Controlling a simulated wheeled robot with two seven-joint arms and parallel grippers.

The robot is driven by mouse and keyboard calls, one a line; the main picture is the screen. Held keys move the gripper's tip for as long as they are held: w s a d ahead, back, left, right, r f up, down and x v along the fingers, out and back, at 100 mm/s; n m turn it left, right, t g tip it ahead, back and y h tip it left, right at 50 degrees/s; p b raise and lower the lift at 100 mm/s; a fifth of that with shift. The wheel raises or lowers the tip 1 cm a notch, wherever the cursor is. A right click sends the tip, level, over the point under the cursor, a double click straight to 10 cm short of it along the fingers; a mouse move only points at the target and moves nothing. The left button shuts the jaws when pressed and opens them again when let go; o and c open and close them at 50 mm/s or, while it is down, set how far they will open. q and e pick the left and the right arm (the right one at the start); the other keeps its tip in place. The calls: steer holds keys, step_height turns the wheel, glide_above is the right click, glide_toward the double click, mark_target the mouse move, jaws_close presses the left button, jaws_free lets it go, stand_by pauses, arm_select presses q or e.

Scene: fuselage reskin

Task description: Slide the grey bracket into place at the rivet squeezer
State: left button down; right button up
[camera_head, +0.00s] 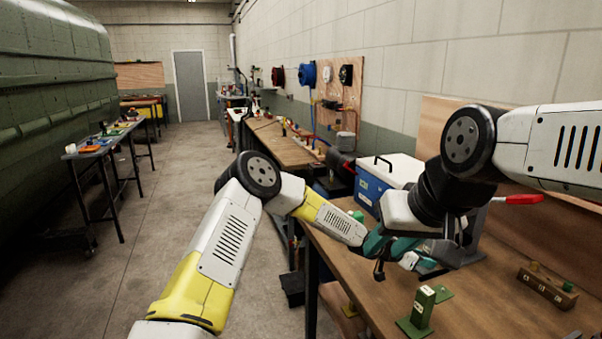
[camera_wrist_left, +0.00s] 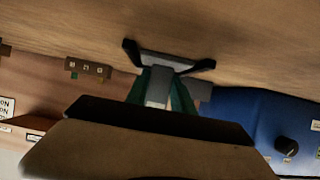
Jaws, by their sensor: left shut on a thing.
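My left gripper (camera_head: 406,266) reaches in low over the bench, with teal links and dark fingers. It also shows in the left wrist view (camera_wrist_left: 168,60), shut on a pale grey piece, the grey bracket (camera_wrist_left: 168,64). The bracket (camera_head: 410,260) is partly hidden in the head view. The rivet squeezer (camera_head: 520,199), grey with a red handle, stands just right of it on the bench, largely behind my right arm. I cannot tell whether bracket and squeezer touch.
A blue cooler (camera_head: 372,185) with a white lid stands behind the grippers. A green upright block on a plate (camera_head: 420,308) stands at the bench front. A labelled wooden block (camera_head: 547,288) lies at right. Bare wooden bench top (camera_head: 490,300) lies between them.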

mark_target(428, 241)
arm_select(q)
steer(key=shift+w+d, duration=0.2)
steer(key=shift+d, duration=0.25)
steer(key=c, duration=1.2)
jaws_free()
steer(key=shift+s+a+r, duration=0.15)
steer(key=shift+a+r, duration=0.3)
steer(key=shift+r, duration=0.75)
steer(key=shift+s+a+r, duration=0.2)
steer(key=shift+a+r, duration=0.3)
steer(key=shift+r, duration=0.65)
steer(key=shift+s+a+r, duration=0.15)
steer(key=shift+a+r, duration=0.3)
steer(key=shift+r, duration=0.75)
